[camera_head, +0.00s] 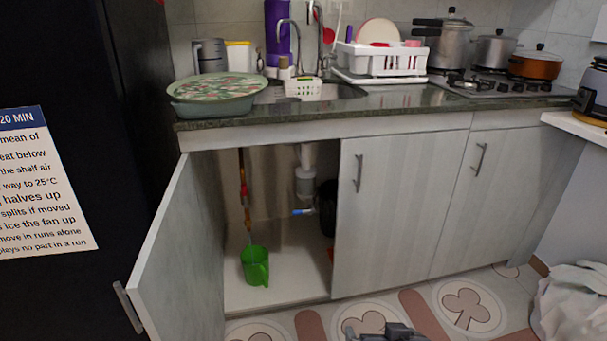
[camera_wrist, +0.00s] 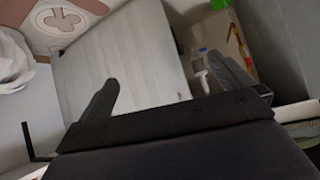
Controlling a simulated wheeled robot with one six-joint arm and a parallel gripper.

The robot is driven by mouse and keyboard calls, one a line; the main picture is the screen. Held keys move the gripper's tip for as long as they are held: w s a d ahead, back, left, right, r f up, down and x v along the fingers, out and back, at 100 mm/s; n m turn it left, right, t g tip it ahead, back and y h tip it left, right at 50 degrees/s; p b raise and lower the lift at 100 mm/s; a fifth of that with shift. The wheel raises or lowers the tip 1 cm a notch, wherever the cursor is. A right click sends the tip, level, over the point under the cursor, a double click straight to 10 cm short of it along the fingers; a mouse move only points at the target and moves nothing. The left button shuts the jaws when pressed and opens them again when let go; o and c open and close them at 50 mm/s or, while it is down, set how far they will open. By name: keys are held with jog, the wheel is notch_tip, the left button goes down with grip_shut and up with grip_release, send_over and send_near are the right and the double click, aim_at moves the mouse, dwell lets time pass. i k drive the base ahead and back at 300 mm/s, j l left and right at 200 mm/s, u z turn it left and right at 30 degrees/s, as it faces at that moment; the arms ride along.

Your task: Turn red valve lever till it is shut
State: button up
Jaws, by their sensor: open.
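The red valve lever (camera_head: 243,191) is a small red piece on a thin copper-coloured pipe inside the open cabinet under the sink, above a green jug (camera_head: 255,266). It is too small to tell its exact angle. In the wrist view the pipe (camera_wrist: 237,38) shows tilted at the upper right, with the lever not clear. My gripper (camera_wrist: 170,82) is open and empty, its two dark fingers wide apart. It is outside the cabinet, away from the lever, with a pale cabinet door beyond the fingers. A dark part of my arm shows at the bottom of the head view.
The left cabinet door (camera_head: 180,250) stands open; the door right of the opening (camera_head: 385,210) is shut. Inside are a white drain pipe (camera_head: 305,180), a blue-handled piece (camera_head: 303,212) and a dark object (camera_head: 327,208). A white bag (camera_head: 575,305) lies on the floor at right.

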aim_at(245, 204)
jog(key=k+j, duration=0.15)
jog(key=k, duration=0.15)
jog(key=k+j+z, duration=0.1)
jog(key=j, duration=0.2)
jog(key=i, duration=1.3)
